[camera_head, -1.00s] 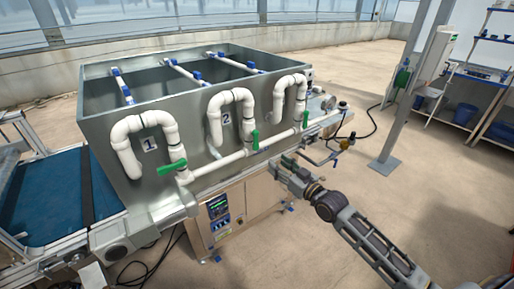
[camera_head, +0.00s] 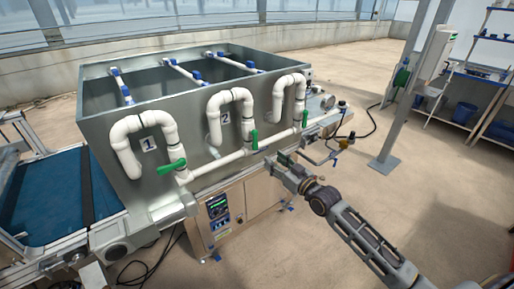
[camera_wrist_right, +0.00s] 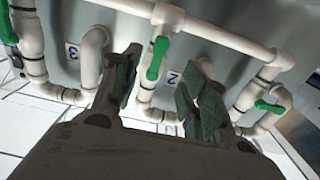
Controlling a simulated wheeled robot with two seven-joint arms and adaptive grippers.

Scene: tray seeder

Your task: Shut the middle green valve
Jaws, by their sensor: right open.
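The middle green valve (camera_head: 254,139) has an upright handle on the white pipe below the pipe loop marked 2. It also shows in the right wrist view (camera_wrist_right: 157,58), beyond and between my fingers. My right gripper (camera_head: 279,161) is open and empty, a little right of and below this valve in the head view, apart from it. In the wrist view its two fingers (camera_wrist_right: 162,88) stand spread. The left green valve (camera_head: 172,165) has a slanted, nearly level handle. The right green valve (camera_head: 305,118) has an upright handle. My left gripper is not in view.
The white horizontal pipe (camera_head: 232,157) runs along the front of the grey metal tank (camera_head: 180,110). A control panel (camera_head: 218,208) sits on the cabinet below. A brass fitting (camera_head: 345,143) is to the right. The floor at right is mostly open around a grey post (camera_head: 405,100).

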